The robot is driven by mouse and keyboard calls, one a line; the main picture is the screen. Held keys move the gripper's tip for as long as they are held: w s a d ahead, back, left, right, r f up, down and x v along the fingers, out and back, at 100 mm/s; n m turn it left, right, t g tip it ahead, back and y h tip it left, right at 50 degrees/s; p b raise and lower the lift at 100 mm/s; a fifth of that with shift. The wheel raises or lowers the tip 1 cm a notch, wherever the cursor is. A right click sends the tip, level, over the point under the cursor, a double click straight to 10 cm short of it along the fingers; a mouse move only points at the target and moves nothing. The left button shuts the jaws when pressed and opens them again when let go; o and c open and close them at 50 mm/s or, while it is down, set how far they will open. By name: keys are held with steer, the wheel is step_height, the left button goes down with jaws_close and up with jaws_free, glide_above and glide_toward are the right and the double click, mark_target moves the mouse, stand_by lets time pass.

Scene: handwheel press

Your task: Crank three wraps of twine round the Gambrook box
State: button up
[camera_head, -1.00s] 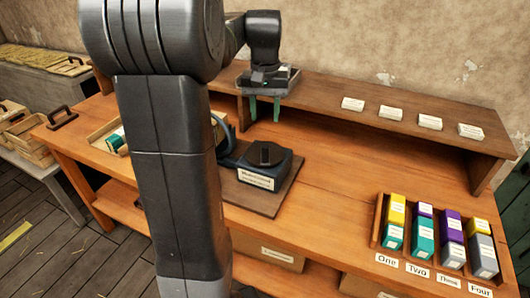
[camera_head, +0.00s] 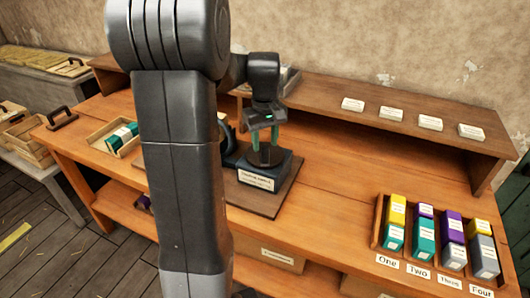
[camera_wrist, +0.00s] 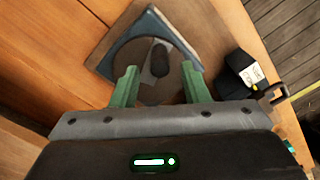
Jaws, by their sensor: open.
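My gripper (camera_head: 265,133) is open, its green fingers pointing down just above a dark machine (camera_head: 270,171) with a pale front label on the bench. In the wrist view, a round dark disc (camera_wrist: 136,58) with an upright black knob (camera_wrist: 159,60) lies below my gripper (camera_wrist: 160,68). The knob appears between the fingertips, apart from both. A curved dark part (camera_head: 228,148) stands left of the machine, partly hidden by my arm. I cannot read which box is the Gambrook one. A green-and-white box (camera_head: 122,134) lies in the tray at left. No twine can be made out.
A wooden rack (camera_head: 376,222) at right holds several yellow, teal, purple and grey boxes above labels One to Four. A raised shelf (camera_head: 385,100) with white cards runs along the back. The bench between machine and rack (camera_head: 330,185) is clear.

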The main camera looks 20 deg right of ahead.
mark_target(264, 147)
steer(key=shift+f, duration=2.3)
jaws_close()
steer(key=shift+a, duration=0.1)
